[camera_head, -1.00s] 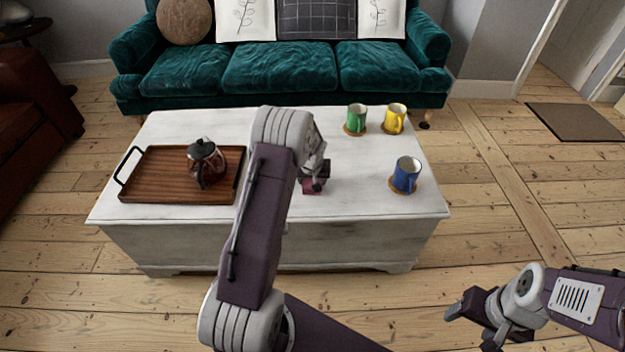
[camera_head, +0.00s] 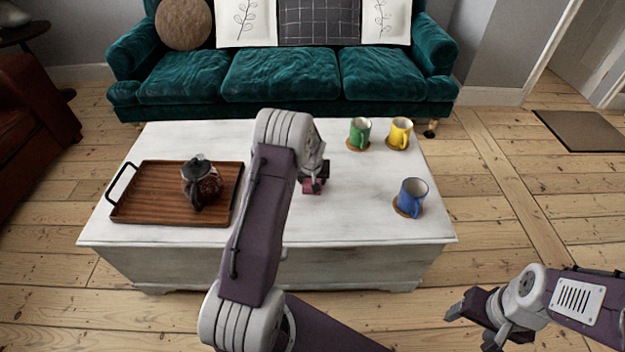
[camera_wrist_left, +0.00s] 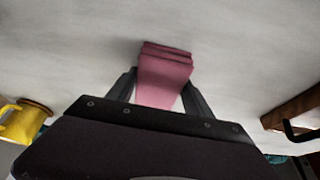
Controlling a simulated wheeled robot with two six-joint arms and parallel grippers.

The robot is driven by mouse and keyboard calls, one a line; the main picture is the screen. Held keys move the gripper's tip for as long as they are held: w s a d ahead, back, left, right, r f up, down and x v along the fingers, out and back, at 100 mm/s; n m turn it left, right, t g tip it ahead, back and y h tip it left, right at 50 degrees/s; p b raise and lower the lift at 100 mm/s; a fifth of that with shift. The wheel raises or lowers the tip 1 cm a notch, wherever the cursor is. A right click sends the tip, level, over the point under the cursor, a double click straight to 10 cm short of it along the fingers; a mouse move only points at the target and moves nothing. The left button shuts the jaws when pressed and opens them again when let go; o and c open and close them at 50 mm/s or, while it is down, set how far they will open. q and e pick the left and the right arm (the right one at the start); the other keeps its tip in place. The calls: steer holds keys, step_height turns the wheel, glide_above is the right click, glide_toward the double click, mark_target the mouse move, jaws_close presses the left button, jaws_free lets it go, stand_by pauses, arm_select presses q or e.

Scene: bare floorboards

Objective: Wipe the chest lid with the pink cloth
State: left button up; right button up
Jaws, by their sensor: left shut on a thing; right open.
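The white chest lid (camera_head: 345,218) lies below my left arm in the head view and fills most of the left wrist view (camera_wrist_left: 80,45). My left gripper (camera_head: 315,182) is over the middle of the lid, shut on the folded pink cloth (camera_wrist_left: 163,75). In the head view only a small part of the pink cloth (camera_head: 312,188) shows beside the gripper. The cloth is at or just above the lid; I cannot tell whether it touches. My right gripper (camera_head: 475,322) is open and empty, right of the chest's front, over the floor.
A wooden tray (camera_head: 150,212) with a teapot (camera_head: 201,183) stands on the lid's left. A green mug (camera_head: 359,132), a yellow mug (camera_head: 399,132) and a blue mug (camera_head: 411,197) stand on coasters at the right. A green sofa (camera_head: 280,75) is behind the chest.

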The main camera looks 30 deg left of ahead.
arm_select(q)
step_height(320, 180, up, 4)
steer(key=shift+f+p, duration=0.15)
steer(key=shift+p, duration=1.05)
step_height(320, 180, up, 2)
steer(key=shift+p, duration=0.95)
step_height(320, 180, up, 2)
steer(key=shift+r+p, duration=0.2)
steer(key=shift+p, duration=0.8)
